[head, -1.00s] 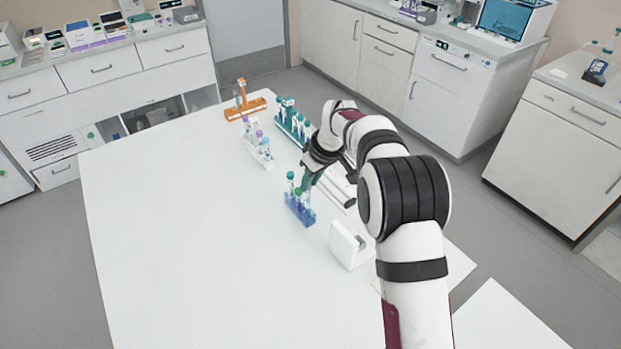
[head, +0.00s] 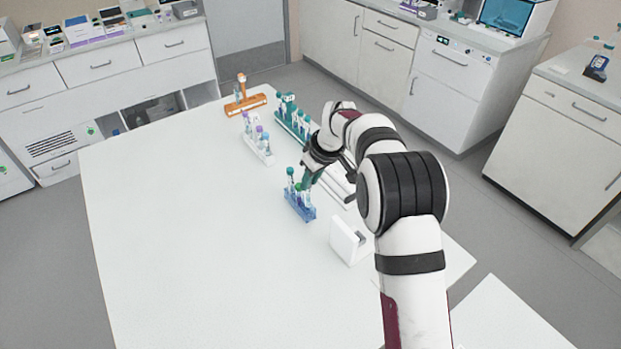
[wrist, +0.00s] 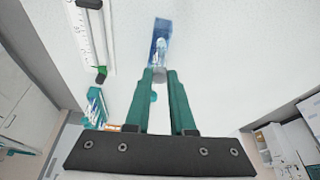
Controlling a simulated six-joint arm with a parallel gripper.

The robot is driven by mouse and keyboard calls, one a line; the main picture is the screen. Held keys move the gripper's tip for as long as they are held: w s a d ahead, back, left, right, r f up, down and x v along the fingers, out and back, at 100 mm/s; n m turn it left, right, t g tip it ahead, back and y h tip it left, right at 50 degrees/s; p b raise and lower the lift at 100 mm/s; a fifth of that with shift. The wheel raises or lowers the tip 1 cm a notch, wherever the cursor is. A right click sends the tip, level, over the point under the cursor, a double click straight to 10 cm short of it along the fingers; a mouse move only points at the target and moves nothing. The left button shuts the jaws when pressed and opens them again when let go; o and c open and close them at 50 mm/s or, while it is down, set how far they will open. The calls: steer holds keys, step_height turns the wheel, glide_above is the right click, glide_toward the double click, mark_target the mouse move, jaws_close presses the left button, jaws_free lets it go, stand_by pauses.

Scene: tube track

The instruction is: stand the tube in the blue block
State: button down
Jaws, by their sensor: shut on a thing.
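The blue block (head: 300,211) stands on the white table, left of and just below my gripper in the head view. A teal-capped tube (head: 290,172) stands at its far-left end, with other tube tops close by. In the wrist view my gripper (wrist: 159,75) is shut on a tube (wrist: 159,74) whose grey cap shows between the fingertips. The blue block (wrist: 162,28) lies just beyond the fingertips there. I cannot tell whether the held tube is inside a hole of the block.
A white rack (head: 260,152) with purple-capped tubes, a green rack (head: 290,122) and an orange stand (head: 246,104) are farther back. A white bracket (head: 346,243) stands at front right. The table's left side is clear.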

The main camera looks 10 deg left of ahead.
steer(key=shift+f, duration=0.25)
steer(key=shift+f, duration=0.6)
steer(key=shift+f, duration=0.1)
steer(key=shift+f, duration=0.5)
steer(key=c, duration=0.7)
jaws_free()
